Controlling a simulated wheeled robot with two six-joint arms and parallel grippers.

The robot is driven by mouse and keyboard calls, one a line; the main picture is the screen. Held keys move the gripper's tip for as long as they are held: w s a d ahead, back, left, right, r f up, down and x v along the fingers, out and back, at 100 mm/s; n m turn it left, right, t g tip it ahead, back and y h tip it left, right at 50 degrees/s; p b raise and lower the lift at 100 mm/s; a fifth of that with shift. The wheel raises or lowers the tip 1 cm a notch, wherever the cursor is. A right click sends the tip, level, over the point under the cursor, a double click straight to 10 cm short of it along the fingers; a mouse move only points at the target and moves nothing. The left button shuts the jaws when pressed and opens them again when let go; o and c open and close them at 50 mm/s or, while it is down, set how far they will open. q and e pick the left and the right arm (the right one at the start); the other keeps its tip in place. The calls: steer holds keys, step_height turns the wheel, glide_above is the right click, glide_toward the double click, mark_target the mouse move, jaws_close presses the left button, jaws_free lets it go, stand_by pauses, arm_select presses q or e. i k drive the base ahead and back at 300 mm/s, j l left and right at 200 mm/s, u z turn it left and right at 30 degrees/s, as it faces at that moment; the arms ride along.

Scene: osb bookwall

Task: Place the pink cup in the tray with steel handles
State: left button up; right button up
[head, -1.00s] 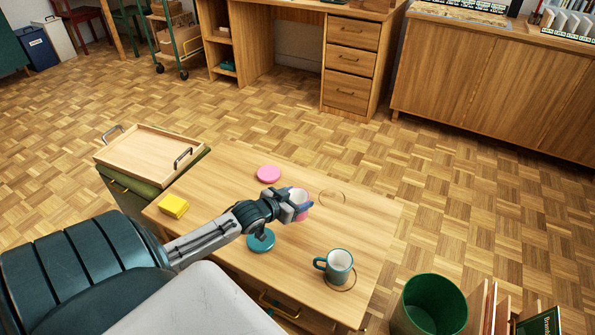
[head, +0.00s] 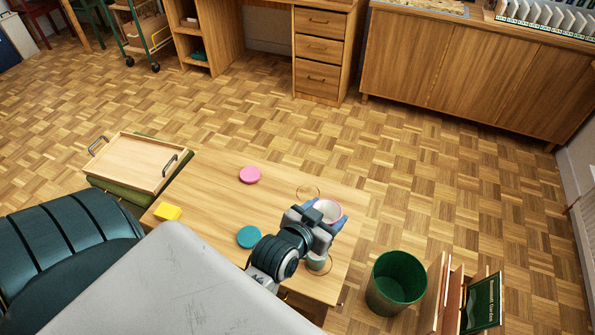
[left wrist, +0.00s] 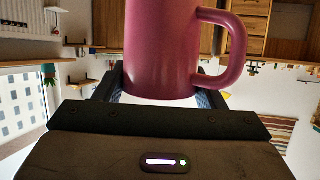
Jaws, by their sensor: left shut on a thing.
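The pink cup (head: 330,209) is held upright by my left gripper (head: 324,215) over the right part of the low wooden table. In the left wrist view the pink cup (left wrist: 160,50) fills the upper middle, its handle to the right, with the dark gripper fingers (left wrist: 160,88) at its sides. The pale wooden tray with steel handles (head: 135,163) stands at the left, on a green-topped unit beside the table, and looks empty. My right gripper is not in view.
A teal cup (head: 317,263) is partly hidden behind my left gripper. A pink disc (head: 250,175), a teal disc (head: 249,237) and a yellow block (head: 167,211) lie on the table (head: 210,190). A green bin (head: 397,282) stands on the floor at the right.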

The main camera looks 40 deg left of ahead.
mark_target(133, 162)
steer(key=k+j+u, duration=0.2)
steer(key=j, duration=0.6)
steer(key=j+u, duration=0.15)
steer(key=j, duration=0.65)
